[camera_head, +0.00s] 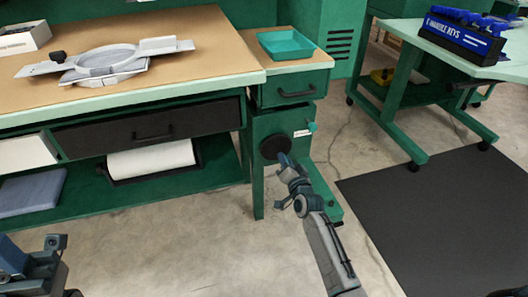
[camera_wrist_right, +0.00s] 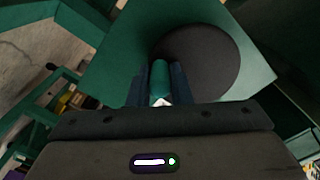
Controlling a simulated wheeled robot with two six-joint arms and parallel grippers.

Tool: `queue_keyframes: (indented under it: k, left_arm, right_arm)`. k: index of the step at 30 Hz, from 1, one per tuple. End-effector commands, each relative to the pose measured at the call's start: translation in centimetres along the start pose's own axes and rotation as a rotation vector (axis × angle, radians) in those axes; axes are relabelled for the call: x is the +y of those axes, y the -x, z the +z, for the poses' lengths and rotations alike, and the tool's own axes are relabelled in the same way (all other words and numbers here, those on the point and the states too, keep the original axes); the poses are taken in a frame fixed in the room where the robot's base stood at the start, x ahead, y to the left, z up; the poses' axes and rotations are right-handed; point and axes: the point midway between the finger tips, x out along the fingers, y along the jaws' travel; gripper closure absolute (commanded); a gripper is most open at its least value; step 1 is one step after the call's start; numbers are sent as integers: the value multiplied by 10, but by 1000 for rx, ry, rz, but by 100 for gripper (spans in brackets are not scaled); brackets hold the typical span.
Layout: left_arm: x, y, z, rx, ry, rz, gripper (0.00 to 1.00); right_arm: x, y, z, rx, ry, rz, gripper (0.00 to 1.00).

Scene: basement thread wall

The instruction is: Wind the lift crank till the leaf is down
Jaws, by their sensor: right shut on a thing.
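The crank is a black round disc (camera_head: 275,147) on the green pedestal under the bench's right end. In the right wrist view the disc (camera_wrist_right: 205,62) fills the upper middle, with a green handle (camera_wrist_right: 158,78) standing off its left part. My right gripper (camera_head: 286,163) is at the disc, its dark fingers (camera_wrist_right: 158,88) shut on the handle from both sides. The leaf looks to be the small tan-topped section (camera_head: 322,63) at the bench's right end, standing close to the bench top's height. My left gripper (camera_head: 58,268) is at the lower left, away from the crank, its fingers unclear.
A teal tray (camera_head: 286,44) lies on the small top. A teal knob (camera_head: 312,127) sticks out right of the crank. The bench (camera_head: 215,62) holds a grey ring fixture (camera_head: 105,60). A dark mat (camera_head: 440,215) and a wheeled table (camera_head: 405,38) stand right; floor between is clear.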

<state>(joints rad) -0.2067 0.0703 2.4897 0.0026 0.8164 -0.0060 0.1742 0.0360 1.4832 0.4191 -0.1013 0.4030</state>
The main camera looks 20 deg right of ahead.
Motion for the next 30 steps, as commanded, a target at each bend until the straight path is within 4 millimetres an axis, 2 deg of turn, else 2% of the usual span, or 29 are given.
queue_keyframes:
  k: [1,7,17,20,27,30]
  left_arm:
    - [-1,-9,0,0,0,0,64]
    - [-2,-27,-1,-1,0,0,64]
    - [-2,-26,-2,1,0,-3,64]
    - [-2,-34,-2,1,0,-3,64]
    - [-4,-66,-3,0,0,-1,64]
    - [-5,-67,-3,0,0,-1,64]
  right_arm:
    - [-12,-3,-18,18,0,-14,100]
    - [-18,-3,-43,19,-1,-16,100]
    - [-18,-3,-40,13,-9,-14,100]
    - [-24,-2,-42,11,-10,-12,100]
    - [-54,-2,-49,7,-11,-10,100]
    - [-55,-2,-47,7,-8,-9,100]
